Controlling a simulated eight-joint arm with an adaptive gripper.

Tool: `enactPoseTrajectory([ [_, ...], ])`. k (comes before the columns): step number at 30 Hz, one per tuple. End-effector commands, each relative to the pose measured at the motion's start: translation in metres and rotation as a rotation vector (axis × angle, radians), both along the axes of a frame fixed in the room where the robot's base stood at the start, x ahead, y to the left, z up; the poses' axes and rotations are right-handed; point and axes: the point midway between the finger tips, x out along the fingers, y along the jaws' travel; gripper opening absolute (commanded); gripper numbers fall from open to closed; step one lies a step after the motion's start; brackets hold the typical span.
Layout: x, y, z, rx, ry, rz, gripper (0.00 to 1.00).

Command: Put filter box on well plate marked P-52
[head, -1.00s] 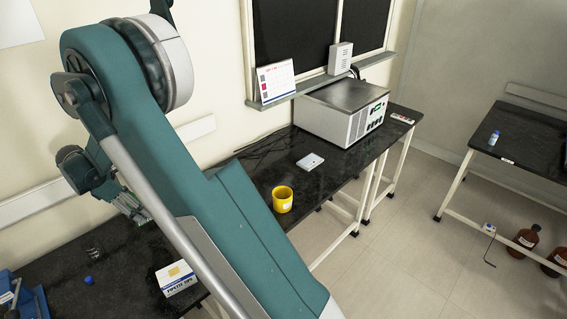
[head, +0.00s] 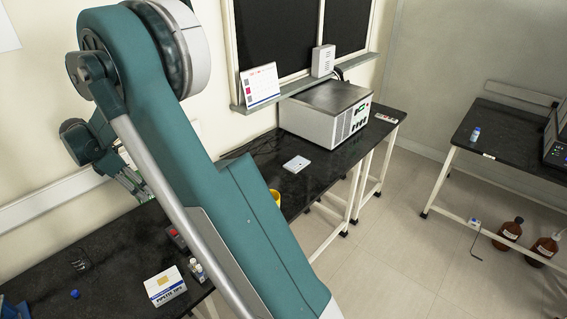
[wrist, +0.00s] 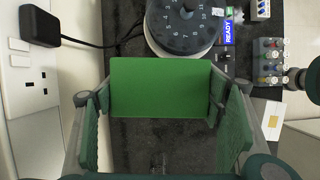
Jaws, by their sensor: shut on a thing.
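In the wrist view a flat green box (wrist: 160,88), which looks like the filter box, sits between the two finger pads of my gripper (wrist: 165,110). My gripper is shut on it, above the dark bench. A small pale flat item (head: 297,164) lies on the bench in front of the grey machine. I cannot tell whether it is a well plate. No P-52 mark is readable in either view.
A round dial device (wrist: 184,25) stands just beyond the held box, with a rack of coloured vials (wrist: 270,60) to its right. A wall socket (wrist: 32,85) is at the left.

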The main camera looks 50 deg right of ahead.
Motion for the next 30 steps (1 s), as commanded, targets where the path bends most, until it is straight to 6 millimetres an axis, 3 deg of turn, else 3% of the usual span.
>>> enactPoseTrajectory([
  [3, 0.005, -0.039, 0.0, 0.0, 0.0, -0.002, 0.53],
  [14, 0.012, -0.15, -0.001, 0.0, -0.001, 0.009, 0.53],
  [30, -0.005, -0.316, -0.002, -0.001, 0.001, 0.024, 0.53],
])
